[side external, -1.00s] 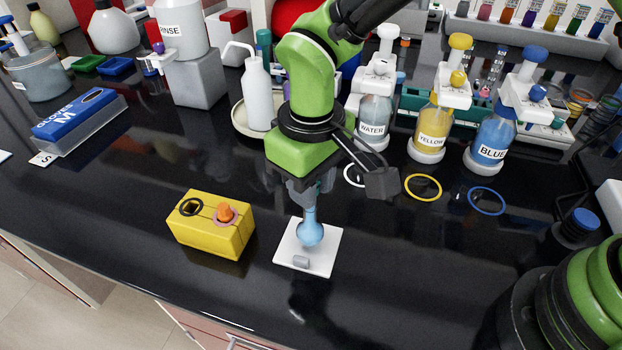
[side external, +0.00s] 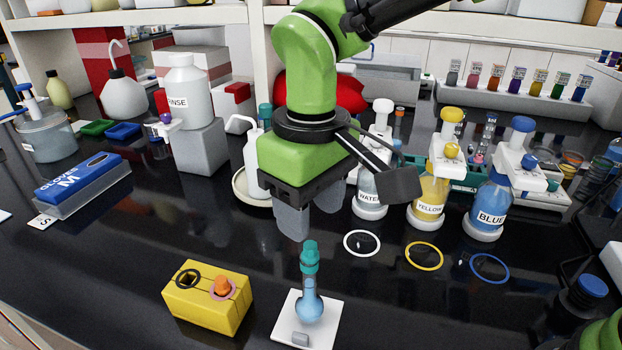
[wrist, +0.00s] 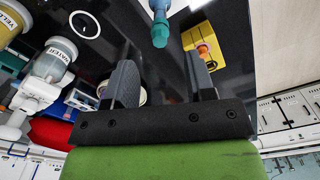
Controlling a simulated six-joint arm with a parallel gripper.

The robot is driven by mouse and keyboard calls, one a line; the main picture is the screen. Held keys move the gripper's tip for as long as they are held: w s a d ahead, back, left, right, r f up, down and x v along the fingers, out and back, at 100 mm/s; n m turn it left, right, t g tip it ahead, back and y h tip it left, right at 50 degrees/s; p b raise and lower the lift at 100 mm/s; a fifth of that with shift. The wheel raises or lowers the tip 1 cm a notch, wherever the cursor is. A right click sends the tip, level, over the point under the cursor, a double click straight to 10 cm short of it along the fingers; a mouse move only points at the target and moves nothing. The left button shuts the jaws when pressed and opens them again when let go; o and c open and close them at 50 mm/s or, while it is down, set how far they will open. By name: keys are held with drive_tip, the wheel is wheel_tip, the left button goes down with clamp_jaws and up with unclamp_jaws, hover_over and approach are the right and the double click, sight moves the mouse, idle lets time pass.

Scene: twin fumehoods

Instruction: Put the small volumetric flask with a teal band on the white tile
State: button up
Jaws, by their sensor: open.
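The small volumetric flask (side external: 309,303) has a teal stopper and band on its neck and blue liquid in its round bulb. It stands upright on the white tile (side external: 284,328), next to a small grey block on the tile's front part. My gripper (side external: 308,222) is open and empty, above and behind the flask, apart from it. In the wrist view the teal top of the flask (wrist: 160,30) shows ahead of and between my open fingers (wrist: 162,78); its lower part is out of that frame.
A yellow box with an orange knob (side external: 208,298) stands left of the tile. Bottles labelled water (side external: 369,196), yellow (side external: 430,200) and blue (side external: 488,208) stand behind to the right, with coloured rings on the bench before them. A gloves box (side external: 84,182) lies at left.

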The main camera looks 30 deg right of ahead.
drive_tip(key=shift+r, duration=1.9)
drive_tip(key=s+d+r+m+t+y, duration=0.2)
drive_tip(key=s+d+r+m+t, duration=0.3)
drive_tip(key=d+r, duration=0.6)
drive_tip(key=s+d+f+m+t, duration=0.2)
drive_tip(key=s+d+f+m, duration=0.1)
drive_tip(key=s+d, duration=0.5)
drive_tip(key=s, duration=0.2)
drive_tip(key=shift+s+d+f+m, duration=0.25)
drive_tip(key=shift+s+m, duration=0.05)
